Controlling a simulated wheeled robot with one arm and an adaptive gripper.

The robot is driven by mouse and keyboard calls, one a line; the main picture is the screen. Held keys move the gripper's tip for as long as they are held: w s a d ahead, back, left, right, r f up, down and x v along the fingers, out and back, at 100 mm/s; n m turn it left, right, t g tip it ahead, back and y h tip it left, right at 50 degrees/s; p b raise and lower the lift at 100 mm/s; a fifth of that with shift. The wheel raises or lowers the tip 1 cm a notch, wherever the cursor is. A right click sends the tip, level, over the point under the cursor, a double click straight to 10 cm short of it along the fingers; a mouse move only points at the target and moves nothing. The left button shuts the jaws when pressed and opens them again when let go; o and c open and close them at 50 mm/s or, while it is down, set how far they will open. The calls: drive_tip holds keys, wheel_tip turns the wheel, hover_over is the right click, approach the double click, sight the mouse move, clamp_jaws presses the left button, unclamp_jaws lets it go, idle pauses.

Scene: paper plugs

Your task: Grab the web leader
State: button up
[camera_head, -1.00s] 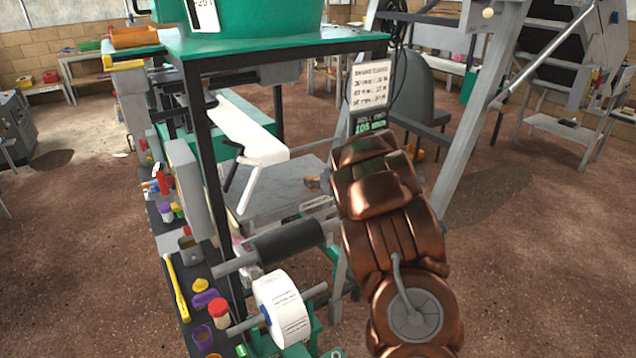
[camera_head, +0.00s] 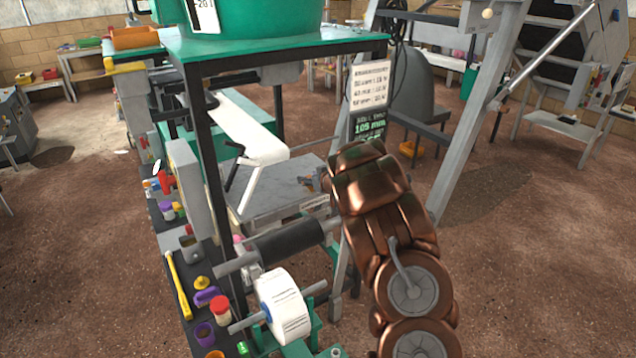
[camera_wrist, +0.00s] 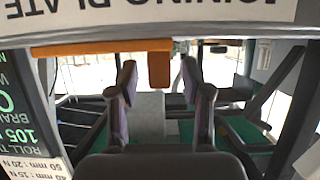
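In the wrist view my gripper (camera_wrist: 158,72) has its two dark fingers spread apart, with nothing clearly held between them. A pale grey-white surface (camera_wrist: 150,115) shows between and beyond the fingers. An orange bar (camera_wrist: 85,48) crosses behind the fingertips, and an orange tab (camera_wrist: 159,66) hangs from it in the gap. I cannot tell for sure which part is the web leader. In the head view a white paper roll (camera_head: 285,308) sits on a spindle, and a white strip (camera_head: 250,135) lies sloping on the machine. My copper arm hides most of the gripper there.
A dark roller (camera_head: 290,242) lies above the paper roll. A green-topped frame (camera_head: 270,45) and its black post stand left of my arm. A sign board (camera_head: 368,85) hangs close behind it. Small tools and cups line the bench (camera_head: 195,325). Open floor lies right.

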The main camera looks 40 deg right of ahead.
clamp_jaws()
drive_tip(key=shift+r, duration=0.15)
